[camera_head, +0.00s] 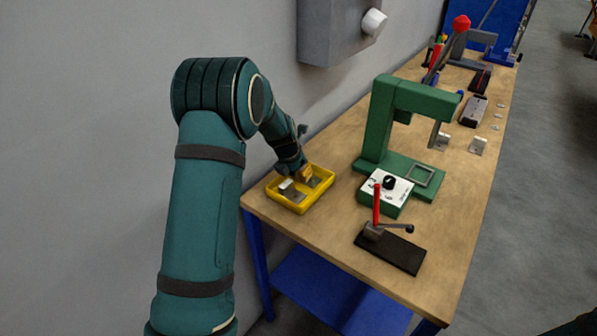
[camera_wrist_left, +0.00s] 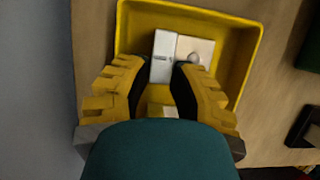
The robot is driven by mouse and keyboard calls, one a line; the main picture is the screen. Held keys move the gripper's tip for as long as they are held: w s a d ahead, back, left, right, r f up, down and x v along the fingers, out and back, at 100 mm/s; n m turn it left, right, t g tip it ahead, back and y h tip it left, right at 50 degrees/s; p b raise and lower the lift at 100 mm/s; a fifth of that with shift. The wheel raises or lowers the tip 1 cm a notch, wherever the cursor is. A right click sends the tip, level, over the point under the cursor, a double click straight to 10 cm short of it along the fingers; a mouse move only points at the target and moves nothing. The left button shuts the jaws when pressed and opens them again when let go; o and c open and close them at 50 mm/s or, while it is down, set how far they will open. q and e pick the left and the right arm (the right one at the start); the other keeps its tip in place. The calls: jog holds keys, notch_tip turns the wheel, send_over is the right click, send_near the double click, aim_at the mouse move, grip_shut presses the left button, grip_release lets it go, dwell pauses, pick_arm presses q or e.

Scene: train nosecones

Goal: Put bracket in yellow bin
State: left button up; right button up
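The yellow bin (camera_head: 303,206) sits at the near left corner of the wooden table. A grey-white bracket (camera_head: 292,193) lies in its left part. In the left wrist view, the bin (camera_wrist_left: 240,90) surrounds a pale bracket (camera_wrist_left: 163,55) that shows just beyond and between the fingertips. Another small pale piece shows lower between the fingers, too hidden to identify. My left gripper (camera_head: 306,174) reaches down into the bin. Its fingers (camera_wrist_left: 164,66) stand apart, with a visible gap between the pads; contact with the bracket is hard to judge. My right gripper is not in view.
A green press (camera_head: 378,125), a control box (camera_head: 385,193) and a black plate with a red-handled clamp (camera_head: 392,250) stand right of the bin. A grey wall is close on the left.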

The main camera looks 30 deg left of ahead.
pick_arm(q)
jog(key=shift+r, duration=0.1)
jog(key=p+v, duration=0.3)
jog(key=v, duration=0.9)
dwell(0.4)
